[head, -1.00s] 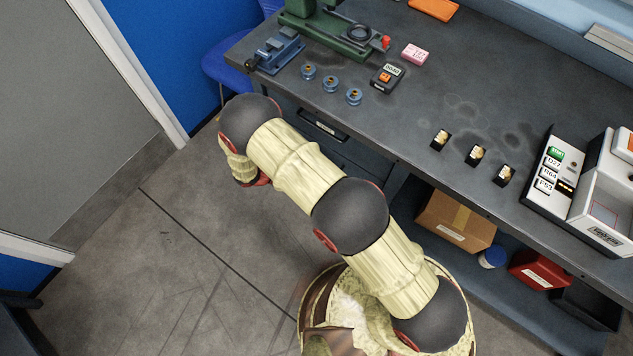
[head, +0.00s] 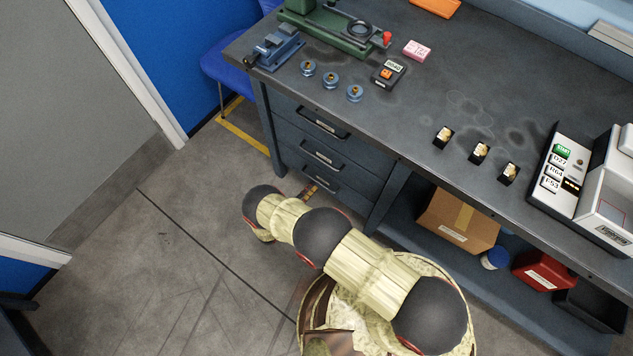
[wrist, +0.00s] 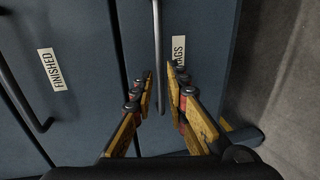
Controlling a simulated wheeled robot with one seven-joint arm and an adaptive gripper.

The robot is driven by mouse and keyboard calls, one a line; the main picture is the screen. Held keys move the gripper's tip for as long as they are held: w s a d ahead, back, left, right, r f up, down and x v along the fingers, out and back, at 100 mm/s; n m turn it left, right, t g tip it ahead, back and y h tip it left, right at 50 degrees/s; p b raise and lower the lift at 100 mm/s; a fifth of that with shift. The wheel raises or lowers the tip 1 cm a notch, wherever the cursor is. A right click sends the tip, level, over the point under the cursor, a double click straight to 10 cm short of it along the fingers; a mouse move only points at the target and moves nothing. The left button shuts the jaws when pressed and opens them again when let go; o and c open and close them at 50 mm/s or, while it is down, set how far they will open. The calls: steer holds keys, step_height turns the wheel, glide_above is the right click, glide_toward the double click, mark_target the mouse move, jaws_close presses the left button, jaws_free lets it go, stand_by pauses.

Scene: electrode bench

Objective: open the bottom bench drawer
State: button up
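The bottom bench drawer (head: 345,196) is the lowest of three dark blue drawers under the bench's left end. It looks shut. In the wrist view its front (wrist: 200,35) bears a label (wrist: 178,52) that reads as "RAGS", partly covered by a finger. Its dark bar handle (wrist: 157,45) runs up the picture. My gripper (wrist: 160,78) is open, its two fingertips on either side of the handle in the picture. I cannot tell whether they touch it.
The drawer above, labelled "FINISHED" (wrist: 53,69), has its own handle (wrist: 25,100) and looks shut. Grey floor (head: 185,215) lies clear in front of the drawers. A cardboard box (head: 457,218) and a red container (head: 543,271) sit on the lower shelf to the right.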

mark_target(317, 181)
steer(key=shift+b+x, duration=0.55)
steer(key=shift+x, duration=1.75)
jaws_close()
